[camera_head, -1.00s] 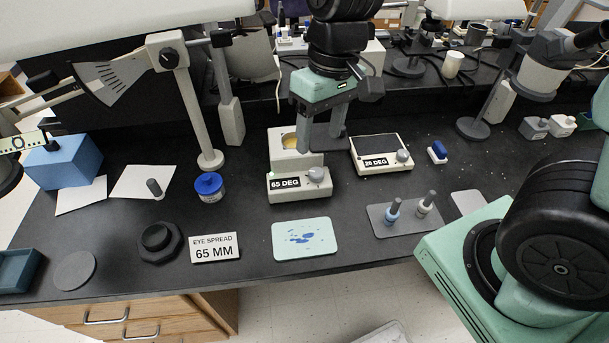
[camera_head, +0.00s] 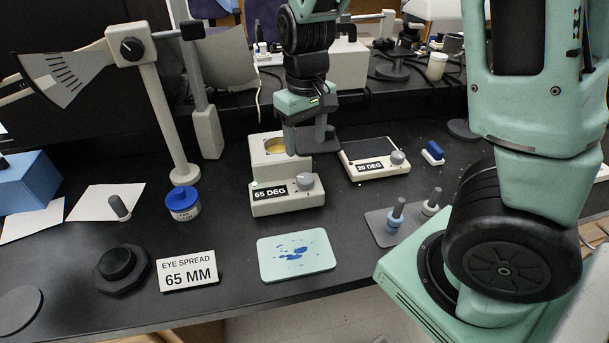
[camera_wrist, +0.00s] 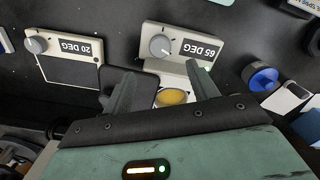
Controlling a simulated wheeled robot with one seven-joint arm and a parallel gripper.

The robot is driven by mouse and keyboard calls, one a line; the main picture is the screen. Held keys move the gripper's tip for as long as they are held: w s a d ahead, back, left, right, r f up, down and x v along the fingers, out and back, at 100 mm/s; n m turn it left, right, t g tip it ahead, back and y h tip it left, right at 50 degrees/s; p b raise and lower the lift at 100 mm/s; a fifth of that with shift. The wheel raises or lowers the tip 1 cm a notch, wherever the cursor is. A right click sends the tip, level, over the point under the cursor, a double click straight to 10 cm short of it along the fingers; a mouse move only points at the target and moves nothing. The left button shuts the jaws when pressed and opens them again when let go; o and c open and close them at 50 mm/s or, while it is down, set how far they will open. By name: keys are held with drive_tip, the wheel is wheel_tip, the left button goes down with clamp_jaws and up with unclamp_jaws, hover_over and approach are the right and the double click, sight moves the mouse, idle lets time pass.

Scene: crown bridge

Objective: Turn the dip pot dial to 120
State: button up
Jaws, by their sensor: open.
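The dip pot (camera_head: 288,204) is a beige unit labelled 65 DEG, with a well of yellow material at its back. Its grey dial (camera_head: 305,181) is on the front right, and the dial (camera_wrist: 160,46) also shows in the wrist view, beyond my fingertips. My gripper (camera_head: 305,146) is above and behind the dip pot, pointing down. In the wrist view my gripper (camera_wrist: 160,80) is open and empty, with its fingers on either side of the yellow well (camera_wrist: 173,97). Nothing touches the dial.
A second unit (camera_head: 374,157) labelled 20 DEG stands close on the right. A blue-lidded jar (camera_head: 183,203) is to the left. A pale mat (camera_head: 297,255) with blue marks and an EYE SPREAD 65 MM sign (camera_head: 188,270) lie in front. A lamp stand (camera_head: 162,110) rises at left.

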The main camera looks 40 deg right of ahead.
sight(306, 177)
wheel_tip(306, 177, down, 10)
drive_tip(key=shift+b, duration=0.9)
drive_tip(key=shift+r, duration=0.1)
drive_tip(key=c, duration=1)
